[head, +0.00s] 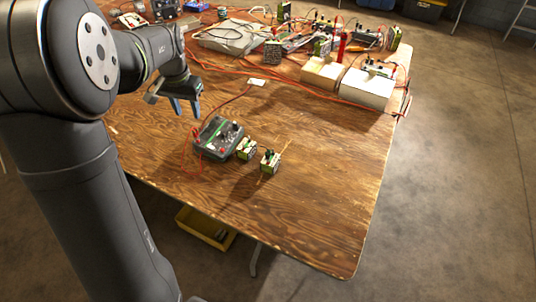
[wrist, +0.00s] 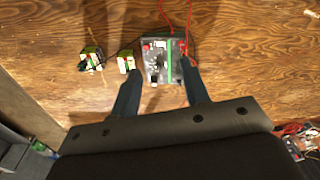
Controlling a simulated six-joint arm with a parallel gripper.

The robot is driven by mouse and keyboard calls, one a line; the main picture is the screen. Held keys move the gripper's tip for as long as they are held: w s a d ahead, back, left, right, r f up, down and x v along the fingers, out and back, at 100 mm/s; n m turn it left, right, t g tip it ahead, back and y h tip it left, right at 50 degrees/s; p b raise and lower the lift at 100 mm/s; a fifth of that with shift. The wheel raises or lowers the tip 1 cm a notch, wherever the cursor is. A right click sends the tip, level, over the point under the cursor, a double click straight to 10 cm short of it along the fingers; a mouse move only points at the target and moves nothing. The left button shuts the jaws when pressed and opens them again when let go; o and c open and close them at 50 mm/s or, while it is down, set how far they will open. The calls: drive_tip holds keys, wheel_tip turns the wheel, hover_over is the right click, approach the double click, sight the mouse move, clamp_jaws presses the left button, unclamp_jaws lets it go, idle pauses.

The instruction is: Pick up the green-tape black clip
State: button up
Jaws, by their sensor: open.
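My gripper (head: 186,107) is open and empty, its blue fingers pointing down above the table, left of and above the grey charger (head: 218,139). In the wrist view the fingers of my gripper (wrist: 161,76) stand apart, with the charger (wrist: 160,50) and its green stripe between and beyond them. Two small green-and-white batteries, a near one (head: 247,149) and an outer one (head: 269,161), stand right of the charger. Black leads and dark clips show on the batteries and charger, but they are too small for me to tell which clip has green tape.
Red wires lie around the charger and trail back across the wooden table (head: 330,170). The table's front right is clear. A yellow bin (head: 205,230) sits below the table's edge.

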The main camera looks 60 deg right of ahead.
drive_tip(key=m, duration=0.2)
hover_over(268, 151)
wheel_tip(268, 151, down, 2)
drive_tip(key=shift+g+y, duration=0.3)
drive_tip(key=shift+y, duration=0.1)
wheel_tip(268, 151, down, 18)
drive_tip(key=shift+r, duration=0.1)
drive_tip(key=c, duration=0.9)
